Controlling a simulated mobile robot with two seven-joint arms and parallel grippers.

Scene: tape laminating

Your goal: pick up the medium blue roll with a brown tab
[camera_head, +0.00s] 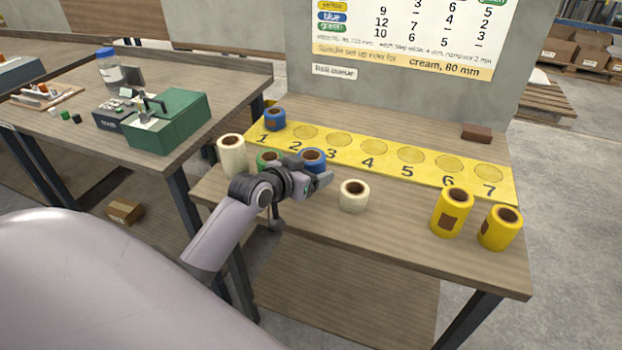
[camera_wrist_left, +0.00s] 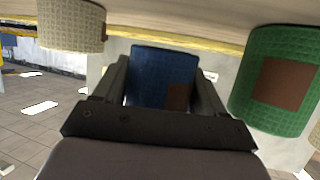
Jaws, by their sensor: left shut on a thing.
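A blue roll with a brown tab (camera_wrist_left: 150,75) stands between the two fingers of my left gripper (camera_wrist_left: 165,85) in the left wrist view, and the gripper is shut on it. In the head view the same blue roll (camera_head: 313,156) shows behind my left gripper (camera_head: 310,178), which partly hides it. Another, smaller-looking blue roll (camera_head: 275,120) stands at spot 1 of the yellow strip. My right gripper is in neither view.
A green roll (camera_head: 264,158) is close beside the left gripper; it also shows in the wrist view (camera_wrist_left: 245,80). Cream rolls stand at left (camera_head: 232,155) and right of the gripper (camera_head: 353,197). Two yellow rolls (camera_head: 451,215) are at the right. The yellow numbered strip (camera_head: 385,165) has empty spots.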

